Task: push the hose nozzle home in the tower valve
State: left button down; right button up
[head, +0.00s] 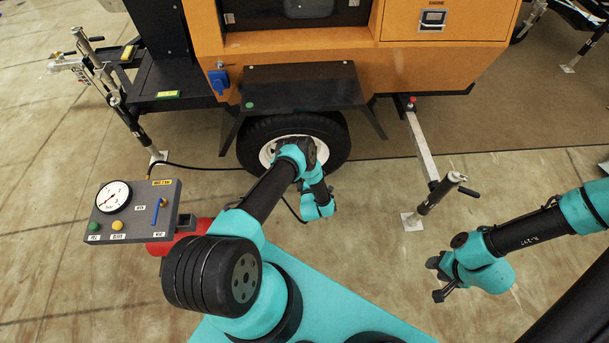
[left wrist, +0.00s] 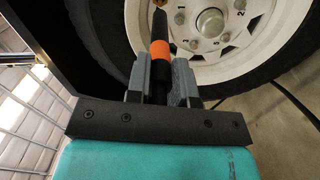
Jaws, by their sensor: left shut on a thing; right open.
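The hose nozzle (left wrist: 160,52) is a black rod with an orange band and a brass-coloured tip at the top of the left wrist view. My left gripper (left wrist: 160,75) is shut on its black lower part. The nozzle points at the white wheel rim (left wrist: 222,45); I cannot tell whether the tip touches the valve. In the head view the wheel (head: 292,142) sits under the orange tower, and my left arm hides the left gripper, nozzle and valve. My right gripper (head: 440,279) is open and empty above the floor at the right.
A gauge box (head: 135,213) with a dial and buttons stands at the left. A dark hose (head: 205,168) runs from beside it toward the wheel. A black fender (head: 300,85) overhangs the tyre. An outrigger leg (head: 428,205) stands right of the wheel. Floor between it and my right gripper is clear.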

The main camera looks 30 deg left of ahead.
pick_arm(q)
jog(key=shift+d, duration=0.1)
jog(key=shift+x, duration=3.9)
jog(key=shift+f, duration=0.1)
jog(key=c, duration=0.9)
grip_release()
jog(key=shift+s, duration=0.1)
jog(key=v, duration=1.7)
jog(key=shift+s+d, duration=0.1)
jog(key=shift+d, duration=0.05)
